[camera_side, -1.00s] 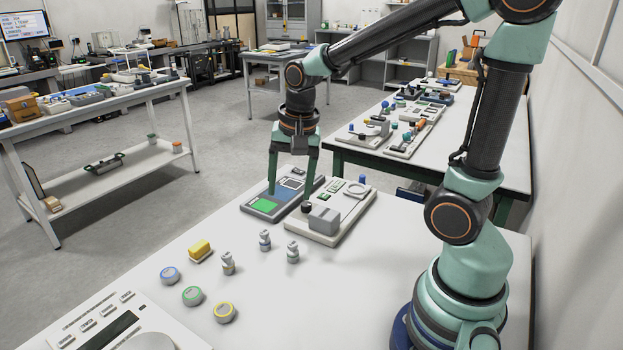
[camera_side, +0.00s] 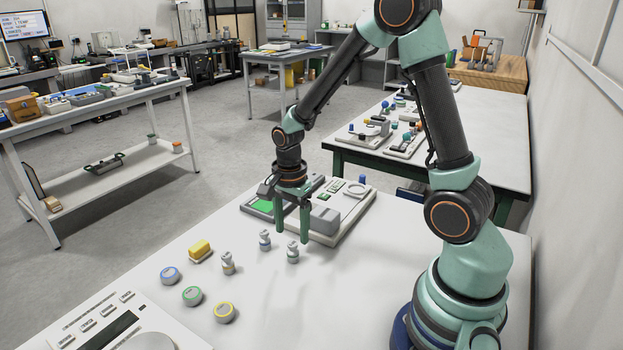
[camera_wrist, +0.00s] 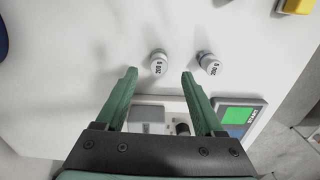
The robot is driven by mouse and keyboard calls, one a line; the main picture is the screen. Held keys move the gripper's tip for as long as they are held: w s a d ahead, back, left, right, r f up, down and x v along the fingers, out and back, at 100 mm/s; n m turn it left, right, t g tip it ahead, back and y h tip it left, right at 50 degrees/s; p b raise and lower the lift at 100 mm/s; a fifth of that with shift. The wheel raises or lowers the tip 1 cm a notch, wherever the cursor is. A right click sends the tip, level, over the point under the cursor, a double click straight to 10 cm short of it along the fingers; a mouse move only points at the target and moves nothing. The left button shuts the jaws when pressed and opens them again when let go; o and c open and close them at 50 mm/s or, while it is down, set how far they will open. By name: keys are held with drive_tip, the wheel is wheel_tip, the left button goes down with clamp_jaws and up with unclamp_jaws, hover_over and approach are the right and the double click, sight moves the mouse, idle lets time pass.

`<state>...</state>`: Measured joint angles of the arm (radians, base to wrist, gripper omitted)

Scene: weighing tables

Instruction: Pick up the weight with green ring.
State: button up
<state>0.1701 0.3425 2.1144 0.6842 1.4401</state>
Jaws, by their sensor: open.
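Three small metal weights stand upright on the white table: a right one (camera_side: 292,254), a blue-banded one (camera_side: 265,241) and a left one (camera_side: 228,264). The right one's band looks faintly greenish, but is too small to be sure. A round disc with a green ring (camera_side: 192,296) lies nearer the front. My gripper (camera_side: 291,240) is open and empty, its fingers pointing down just behind the right weight. In the wrist view, one weight marked 200 g (camera_wrist: 158,64) shows between and just beyond the fingertips (camera_wrist: 160,73); the blue-banded weight (camera_wrist: 209,64) is right of them.
Discs with a blue ring (camera_side: 169,275) and a yellow ring (camera_side: 225,313) flank the green-ringed one. A yellow block (camera_side: 200,250) is behind them. A grey instrument tray (camera_side: 340,232) stands behind my gripper. A white scale (camera_side: 90,325) is at front left.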

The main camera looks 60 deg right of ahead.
sight(292, 243)
drive_tip(key=shift+s+a+f, duration=0.1)
drive_tip(key=shift+f, duration=2.5)
clamp_jaws()
